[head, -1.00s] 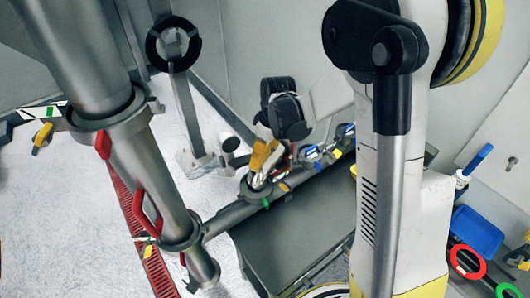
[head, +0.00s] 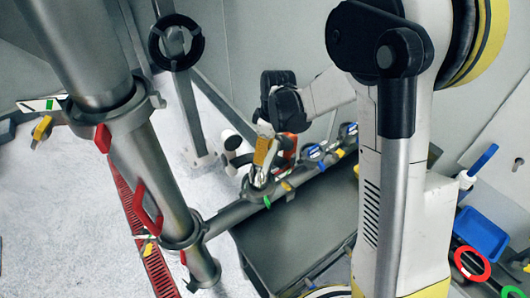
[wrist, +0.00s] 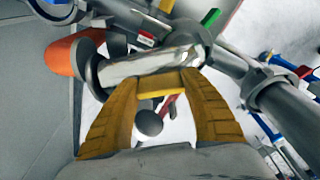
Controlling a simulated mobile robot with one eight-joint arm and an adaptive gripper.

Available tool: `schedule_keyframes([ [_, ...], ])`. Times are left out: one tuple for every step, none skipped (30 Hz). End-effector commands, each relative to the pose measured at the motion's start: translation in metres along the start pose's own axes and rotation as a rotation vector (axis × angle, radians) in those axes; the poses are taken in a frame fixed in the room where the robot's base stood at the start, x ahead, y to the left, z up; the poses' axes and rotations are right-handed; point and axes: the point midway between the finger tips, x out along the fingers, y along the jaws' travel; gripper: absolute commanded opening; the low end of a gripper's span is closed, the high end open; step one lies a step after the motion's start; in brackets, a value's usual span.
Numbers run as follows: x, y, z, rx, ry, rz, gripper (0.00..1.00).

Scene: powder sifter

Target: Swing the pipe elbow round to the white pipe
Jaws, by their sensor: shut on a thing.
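My gripper (head: 263,160) points down at the horizontal metal pipe line in the head view. In the wrist view its two yellow fingers (wrist: 165,85) are shut on a shiny metal part (wrist: 150,66), which I take to be the pipe elbow. A round flange (wrist: 95,72) shows at the part's left end. In the head view the elbow (head: 261,180) is a small silver piece below the fingers, partly hidden by them. A short white pipe with a dark end (head: 230,142) stands left of my gripper, apart from it; I take it for the white pipe.
A thick upright metal pipe with red handles (head: 148,205) stands at the left. Blue-handled valves (head: 313,152) sit along the line to the right. A grey cabinet (head: 290,235) lies below the line. An orange cylinder (wrist: 72,52) is close beside my left finger in the wrist view.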

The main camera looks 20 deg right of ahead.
Motion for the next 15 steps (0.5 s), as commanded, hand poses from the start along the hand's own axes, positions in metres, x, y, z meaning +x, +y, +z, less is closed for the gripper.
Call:
schedule_keyframes([
  [0.0022,0.0,-0.0018,-0.032,0.0,-0.005,0.11],
  [0.0022,0.0,-0.0027,-0.05,0.0,-0.008,0.11],
  [0.002,0.0,-0.0037,-0.069,0.0,-0.011,0.11],
  [0.0018,0.0001,-0.0043,-0.079,0.0,-0.012,0.11],
  [0.0016,0.0,-0.0046,-0.085,0.001,-0.013,0.11],
  [0.0013,0.0,-0.0048,-0.089,0.001,-0.013,0.11],
  [0.0011,0.0,-0.0048,-0.089,0.001,-0.013,0.11],
  [0.0009,0.0,-0.0048,-0.089,0.001,-0.013,0.11],
  [0.0009,0.0,-0.0048,-0.088,0.001,-0.013,0.11],
  [0.0008,0.0,-0.0048,-0.088,0.001,-0.013,0.11],
  [0.0008,0.0,-0.0048,-0.088,0.001,-0.013,0.11],
  [0.001,0.0,-0.005,-0.092,0.001,-0.014,0.11],
  [0.0014,-0.0001,-0.0056,-0.102,0.001,-0.015,0.11],
  [0.0019,-0.0002,-0.0065,-0.117,0.001,-0.018,0.11],
  [0.0026,-0.0005,-0.0079,-0.145,0.001,-0.022,0.11],
])
